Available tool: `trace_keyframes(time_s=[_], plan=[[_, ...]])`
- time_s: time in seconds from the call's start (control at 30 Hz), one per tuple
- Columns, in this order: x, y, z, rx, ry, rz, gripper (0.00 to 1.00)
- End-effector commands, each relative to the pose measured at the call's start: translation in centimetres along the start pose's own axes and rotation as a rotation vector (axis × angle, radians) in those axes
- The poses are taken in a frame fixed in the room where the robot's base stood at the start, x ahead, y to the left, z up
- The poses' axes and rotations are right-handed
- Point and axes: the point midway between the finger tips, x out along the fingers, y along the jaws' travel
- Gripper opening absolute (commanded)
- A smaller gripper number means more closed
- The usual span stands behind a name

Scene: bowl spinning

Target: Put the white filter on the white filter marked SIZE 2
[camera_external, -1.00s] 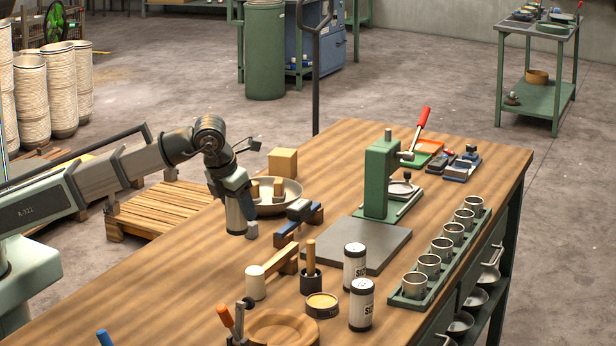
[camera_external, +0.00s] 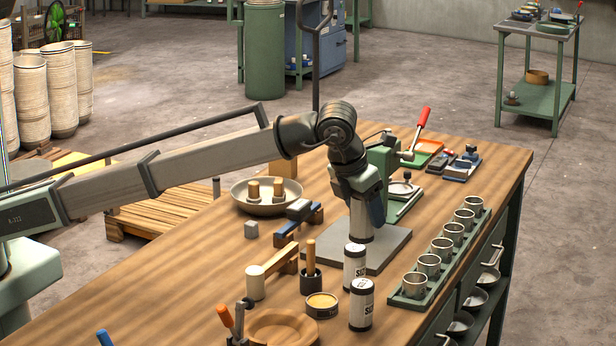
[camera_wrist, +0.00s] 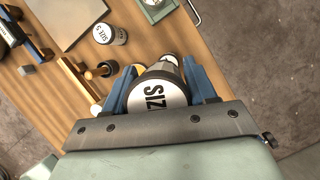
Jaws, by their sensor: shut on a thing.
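My gripper (camera_external: 361,215) is shut on a white filter (camera_external: 359,232), a pale cylinder hanging below it. In the wrist view, the held filter (camera_wrist: 157,92) sits between the two blue fingers, with "SIZE" on its round top and its number not clear. Two white filters with dark bands stand upright on the table, one farther (camera_external: 355,268) and one nearer (camera_external: 361,308).
A grey plate (camera_external: 395,250) and a green press (camera_external: 381,165) stand behind. A green rack of metal cups (camera_external: 412,301) is at the right. A black cup with a wooden handle (camera_external: 311,282), a yellow-topped tin (camera_external: 322,306) and a wooden dish (camera_external: 285,328) lie nearby.

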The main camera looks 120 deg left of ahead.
Motion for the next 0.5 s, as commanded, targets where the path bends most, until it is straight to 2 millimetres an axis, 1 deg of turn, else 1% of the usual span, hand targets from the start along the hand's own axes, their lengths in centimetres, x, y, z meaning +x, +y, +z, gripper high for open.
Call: trace_keyframes(time_s=[0.03,0.1,0.27,0.5], plan=[[-0.1,-0.4,0.4,-0.006,-0.001,0.001,0.23],[-0.1,-0.6,0.6,-0.018,-0.002,0.003,0.23],[0.8,-0.3,0.1,-0.046,-0.002,0.004,0.23],[4.1,-0.3,-1.4,-0.046,-0.001,0.005,0.23]])
